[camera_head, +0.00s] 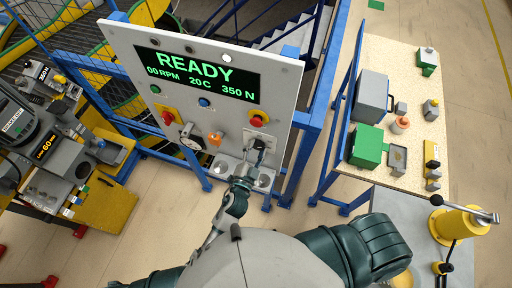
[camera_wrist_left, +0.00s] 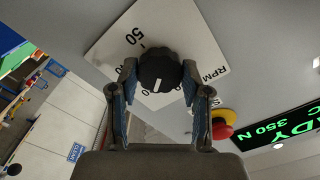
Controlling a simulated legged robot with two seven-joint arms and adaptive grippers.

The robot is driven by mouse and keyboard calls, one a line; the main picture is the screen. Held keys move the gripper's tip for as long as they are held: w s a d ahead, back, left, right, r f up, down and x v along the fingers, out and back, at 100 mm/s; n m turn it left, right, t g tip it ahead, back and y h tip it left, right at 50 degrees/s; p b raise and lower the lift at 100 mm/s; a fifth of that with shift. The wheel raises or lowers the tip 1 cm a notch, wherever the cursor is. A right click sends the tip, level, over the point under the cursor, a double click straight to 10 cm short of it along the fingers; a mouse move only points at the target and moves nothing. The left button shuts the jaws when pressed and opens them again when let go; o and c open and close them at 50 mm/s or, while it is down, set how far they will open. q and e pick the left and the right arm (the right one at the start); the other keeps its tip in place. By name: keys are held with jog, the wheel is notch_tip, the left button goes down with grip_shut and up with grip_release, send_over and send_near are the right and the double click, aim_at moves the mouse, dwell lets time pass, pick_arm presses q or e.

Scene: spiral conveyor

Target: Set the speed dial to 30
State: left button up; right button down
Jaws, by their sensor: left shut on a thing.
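The speed dial is a black round knob (camera_wrist_left: 160,70) on a white plate (camera_wrist_left: 205,45) marked RPM, with 50 and other numbers around it. In the left wrist view its white pointer line faces down between my fingers, and the number there is hidden. My left gripper (camera_wrist_left: 160,82) is shut on the knob, one finger on each side. In the head view my left gripper (camera_head: 257,148) reaches the dial plate (camera_head: 268,138) at the panel's lower right and covers most of the knob. The display (camera_head: 196,75) reads READY, 00 RPM, 20 C and 350 N. My right gripper is out of view.
A red stop button on yellow (camera_head: 257,120) sits just above the dial. Another red switch (camera_head: 168,118), a blue button (camera_head: 204,102) and an orange knob (camera_head: 215,138) are on the same panel (camera_head: 285,85). A table (camera_head: 410,75) with boxes stands at right.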

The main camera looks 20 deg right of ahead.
pick_arm(q)
jog(key=shift+s+m, duration=0.1)
jog(key=shift+m, duration=0.5)
jog(key=o, duration=1.1)
jog(key=shift+o, duration=0.2)
jog(key=shift+d, duration=0.1)
jog(key=shift+s, duration=0.1)
jog(key=shift+s+a+f, duration=0.1)
jog(key=shift+s+a, duration=0.15)
jog(key=shift+s, duration=0.05)
jog(key=v, duration=1.1)
